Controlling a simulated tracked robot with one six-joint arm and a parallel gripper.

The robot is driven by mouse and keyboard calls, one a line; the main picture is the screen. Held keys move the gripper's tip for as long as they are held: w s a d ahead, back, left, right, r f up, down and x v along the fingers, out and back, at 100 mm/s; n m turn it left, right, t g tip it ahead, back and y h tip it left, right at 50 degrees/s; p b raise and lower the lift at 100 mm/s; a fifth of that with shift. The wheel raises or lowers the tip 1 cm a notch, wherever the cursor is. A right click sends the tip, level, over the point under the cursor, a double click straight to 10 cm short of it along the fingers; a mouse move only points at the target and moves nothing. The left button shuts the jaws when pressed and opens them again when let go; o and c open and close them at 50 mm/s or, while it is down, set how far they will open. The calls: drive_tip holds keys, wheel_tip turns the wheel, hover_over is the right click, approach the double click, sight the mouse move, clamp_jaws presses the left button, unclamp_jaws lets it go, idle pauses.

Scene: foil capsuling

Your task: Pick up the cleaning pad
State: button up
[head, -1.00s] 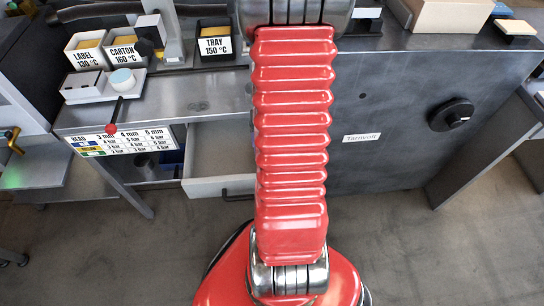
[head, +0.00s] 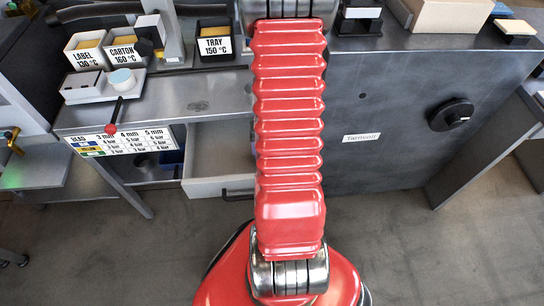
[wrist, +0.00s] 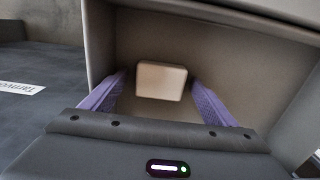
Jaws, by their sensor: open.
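In the wrist view a small pale cream block (wrist: 161,81) with rounded corners lies inside an open brown box (wrist: 220,40). It looks like the cleaning pad, but I cannot be sure. My gripper (wrist: 158,92) is open, with one purple finger on each side of the block in the picture. I see no finger touching it, and the distance to it is hard to judge. In the head view the fingers are out of frame above my red arm.
The box's walls surround the block; its outside shows in the head view (head: 447,16). A cream-topped dark block (head: 515,28) lies right of it, and a small black-and-white stand (head: 360,16) left. Labelled bins (head: 215,42) stand farther left. A drawer (head: 217,160) is open below.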

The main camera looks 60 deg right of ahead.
drive_tip(key=shift+c, duration=0.2)
drive_tip(key=c, duration=1.2)
drive_tip(key=shift+r, duration=0.1)
wheel_tip(320, 180, up, 10)
drive_tip(key=shift+f, duration=0.1)
idle(0.4)
drive_tip(key=o, duration=0.6)
drive_tip(key=c, duration=0.4)
